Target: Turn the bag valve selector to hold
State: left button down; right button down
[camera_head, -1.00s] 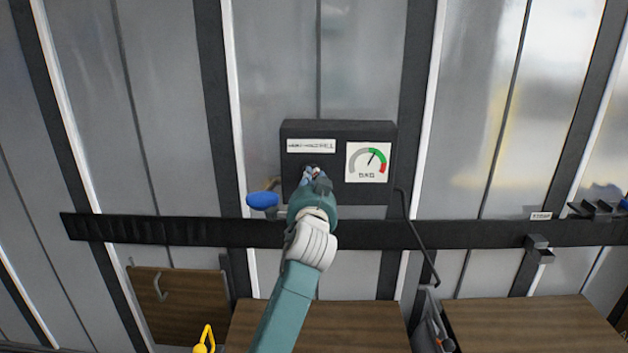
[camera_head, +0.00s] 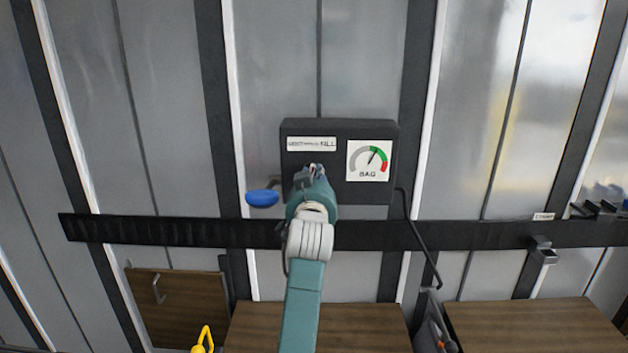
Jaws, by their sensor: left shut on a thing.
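The dark valve box (camera_head: 338,129) is fixed to the ribbed metal wall in the middle of the view. It carries a white label strip (camera_head: 312,144) whose last word looks like FILL. A gauge marked BAG (camera_head: 369,161) sits on its right half, with the needle pointing up and right near the green part. My left gripper (camera_head: 312,172) is shut at the lower left of the box face, below the label, on the selector. The selector is mostly hidden behind the gripper, and I cannot tell its position. My right gripper is not in view.
A blue handle (camera_head: 262,198) sticks out left of the box. A dark rail (camera_head: 160,230) runs across the wall below, and a black hose (camera_head: 416,235) hangs at the box's right. Wooden boards (camera_head: 525,325) and a yellow hook (camera_head: 204,340) are lower down.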

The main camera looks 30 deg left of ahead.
pick_arm(q)
jog(key=shift+n, duration=1.3)
jog(key=c, duration=1.6)
grip_release()
jog(key=shift+r, duration=0.15)
jog(key=shift+r, duration=0.35)
notch_tip(320, 180, up, 9)
jog(key=shift+r, duration=0.1)
